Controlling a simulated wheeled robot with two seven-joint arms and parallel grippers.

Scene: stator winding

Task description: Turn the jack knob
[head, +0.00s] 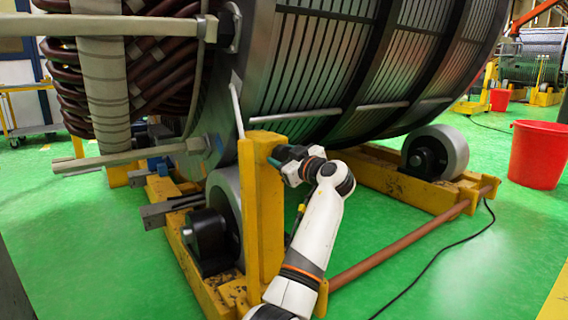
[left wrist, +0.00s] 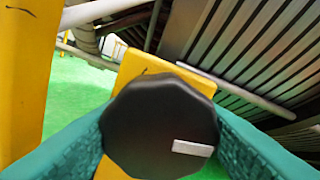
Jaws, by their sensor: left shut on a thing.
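The jack knob (left wrist: 150,125) is a black, many-sided disc with a white rectangular mark at its lower right in the left wrist view. My left gripper (left wrist: 160,138) has its two teal fingers on either side of the knob and is shut on it. In the head view my left gripper (head: 284,156) is beside the upper part of the yellow post (head: 262,205); the knob is mostly hidden there by the gripper. The yellow post also shows behind the knob in the left wrist view (left wrist: 136,62). My right gripper is in neither view.
A pale rod (head: 130,155) juts out left. A brown bar (head: 400,237) and black cable lie right of my arm. A red bucket (head: 538,155) stands on green floor.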

